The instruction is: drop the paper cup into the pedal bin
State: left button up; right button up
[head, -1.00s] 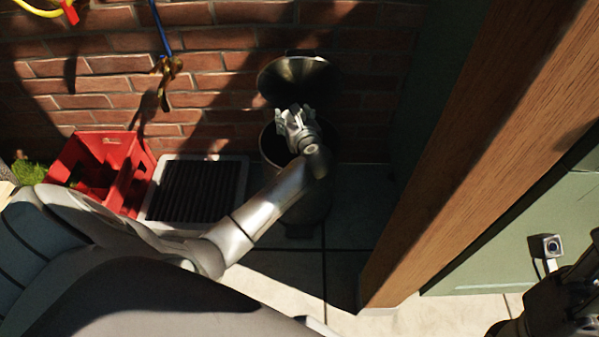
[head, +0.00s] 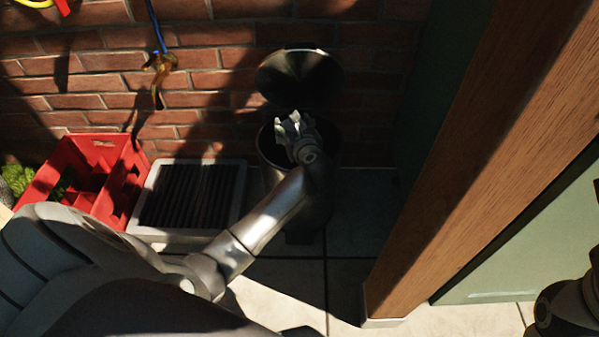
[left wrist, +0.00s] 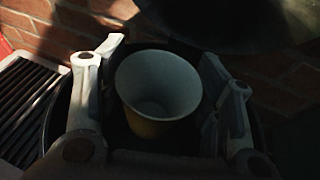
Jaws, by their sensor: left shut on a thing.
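The paper cup (left wrist: 157,85) shows in the left wrist view between the two fingers of my left gripper (left wrist: 160,90), its pale open mouth facing the camera. The gripper is shut on it. In the head view my left gripper (head: 290,128) is over the open mouth of the pedal bin, and I cannot make out the cup there. The dark pedal bin (head: 328,133) stands against the brick wall with its round lid (head: 300,78) raised. The bin also shows in the left wrist view, behind and around the gripper (left wrist: 58,108). My right gripper is not in view; only part of that arm shows at the lower right.
A red crate (head: 70,165) and a grey-framed slatted grate (head: 237,195) lie left of the bin. A wooden post (head: 470,150) rises to its right. A blue cord (head: 155,25) hangs on the wall. Paving in front of the bin is bare.

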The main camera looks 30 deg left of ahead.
pick_arm(q)
jog(key=o, duration=0.8)
jog(key=shift+c, duration=0.2)
jog(key=shift+d, duration=0.1)
jog(key=v, duration=1.2)
